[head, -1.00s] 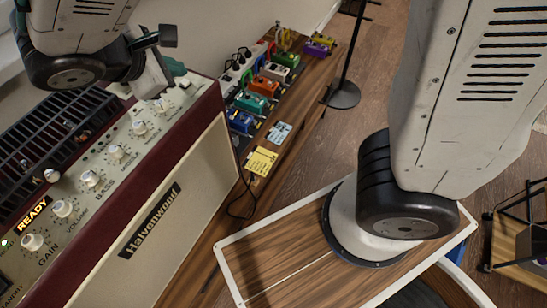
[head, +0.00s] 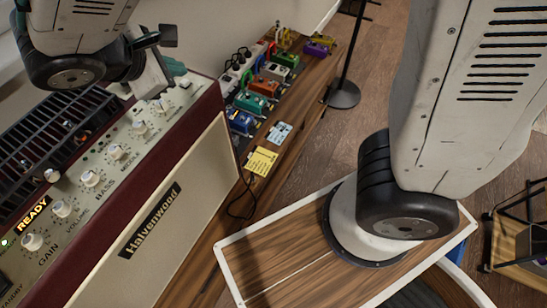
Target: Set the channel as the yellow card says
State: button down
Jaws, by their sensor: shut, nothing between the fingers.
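The yellow card (head: 261,161) lies on the wooden bench to the right of the amplifier; its writing is too small to read. The Halvenwood amplifier (head: 85,180) has a cream panel with a row of knobs and a lit READY sign (head: 33,215). My gripper (head: 158,82) is shut and empty over the far right end of that panel. Its fingers hide part of the panel there, and I cannot tell whether they touch a control. I cannot make out which control is the channel one or how it is set.
Several coloured pedals (head: 262,86) with cables stand on the bench behind the amplifier's right end. A pale blue card (head: 279,132) lies near the yellow one. A black cable (head: 242,205) hangs by the amplifier. A round black stand base (head: 342,95) is on the floor.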

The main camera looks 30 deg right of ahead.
jog(key=shift+f, duration=0.1)
dwell(0.4)
jog(key=shift+f, duration=0.35)
jog(key=shift+f, duration=0.2)
dwell(0.4)
jog(key=shift+r, duration=0.65)
notch_tip(320, 180, up, 6)
dwell(0.6)
dwell(0.4)
